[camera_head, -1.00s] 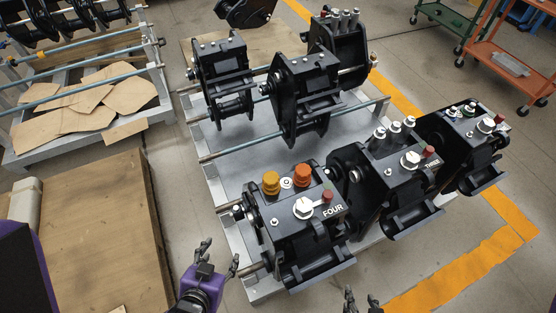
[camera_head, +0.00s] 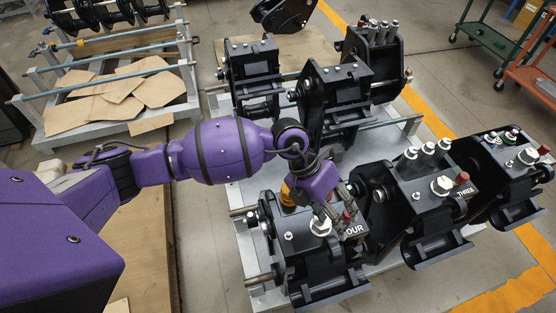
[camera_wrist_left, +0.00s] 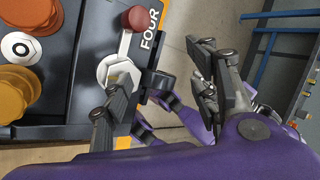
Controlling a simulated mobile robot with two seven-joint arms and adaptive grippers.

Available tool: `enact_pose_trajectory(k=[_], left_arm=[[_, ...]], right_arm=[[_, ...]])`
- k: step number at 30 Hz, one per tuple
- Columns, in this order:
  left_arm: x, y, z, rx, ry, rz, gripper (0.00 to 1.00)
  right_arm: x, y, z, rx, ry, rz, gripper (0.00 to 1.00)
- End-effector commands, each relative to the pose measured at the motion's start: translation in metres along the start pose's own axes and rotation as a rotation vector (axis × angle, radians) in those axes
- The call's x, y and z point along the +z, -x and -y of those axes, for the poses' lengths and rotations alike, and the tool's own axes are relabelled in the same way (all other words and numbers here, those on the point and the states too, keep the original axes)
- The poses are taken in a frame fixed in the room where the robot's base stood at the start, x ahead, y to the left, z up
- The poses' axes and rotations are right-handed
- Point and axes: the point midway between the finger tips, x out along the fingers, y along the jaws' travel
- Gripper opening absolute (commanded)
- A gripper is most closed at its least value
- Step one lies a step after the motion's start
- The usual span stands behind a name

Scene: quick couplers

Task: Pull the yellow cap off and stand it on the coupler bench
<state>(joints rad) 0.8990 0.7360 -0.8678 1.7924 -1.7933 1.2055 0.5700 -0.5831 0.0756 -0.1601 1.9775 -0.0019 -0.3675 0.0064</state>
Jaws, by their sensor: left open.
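The yellow cap (camera_head: 288,194) sits upright on top of the coupler block marked FOUR, partly hidden behind my left wrist in the head view. In the left wrist view the yellow cap (camera_wrist_left: 14,95) lies at the left edge, cut off by the frame. My left gripper (camera_head: 338,212) is over the label end of that block, to the right of the cap and apart from it. In the wrist view its fingers (camera_wrist_left: 160,68) are spread, one above the white hex fitting (camera_wrist_left: 115,72). Nothing is held. The coupler bench (camera_head: 246,262) is the pale frame under the blocks. My right gripper does not show.
An orange cap (camera_wrist_left: 32,15) and a white ring fitting (camera_wrist_left: 22,47) are beside the yellow cap. A red-knobbed lever (camera_wrist_left: 136,18) stands near the gripper. Block THREE (camera_head: 425,190) is close on the right. Bare bench surface shows behind the blocks.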

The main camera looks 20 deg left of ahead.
Motion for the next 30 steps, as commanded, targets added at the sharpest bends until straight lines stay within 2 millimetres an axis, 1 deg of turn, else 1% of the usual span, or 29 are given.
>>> enact_pose_trajectory(k=[1,3,6,9,12,14,16,24,30], left_arm=[[0.012,0.015,-0.025,0.125,-0.026,-0.007,0.55],[0.019,0.035,-0.058,0.267,-0.030,-0.026,0.55],[0.029,0.062,-0.092,0.427,-0.027,-0.038,0.55],[0.035,0.083,-0.112,0.529,-0.017,-0.044,0.55],[0.038,0.092,-0.122,0.579,-0.012,-0.045,0.55],[0.038,0.091,-0.126,0.589,-0.010,-0.046,0.55],[0.038,0.086,-0.131,0.592,-0.008,-0.047,0.55],[0.035,0.050,-0.153,0.587,-0.008,-0.049,0.55],[0.034,0.033,-0.164,0.587,-0.010,-0.048,0.55]], right_arm=[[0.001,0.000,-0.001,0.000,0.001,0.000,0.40],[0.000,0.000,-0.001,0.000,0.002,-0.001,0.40],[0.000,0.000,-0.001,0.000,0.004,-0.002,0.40],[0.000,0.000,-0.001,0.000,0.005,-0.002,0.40],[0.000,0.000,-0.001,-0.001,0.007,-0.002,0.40],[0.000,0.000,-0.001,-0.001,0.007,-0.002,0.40],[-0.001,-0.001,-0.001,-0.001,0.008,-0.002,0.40],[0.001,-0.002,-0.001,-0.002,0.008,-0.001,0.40],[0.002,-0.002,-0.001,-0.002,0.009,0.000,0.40]])
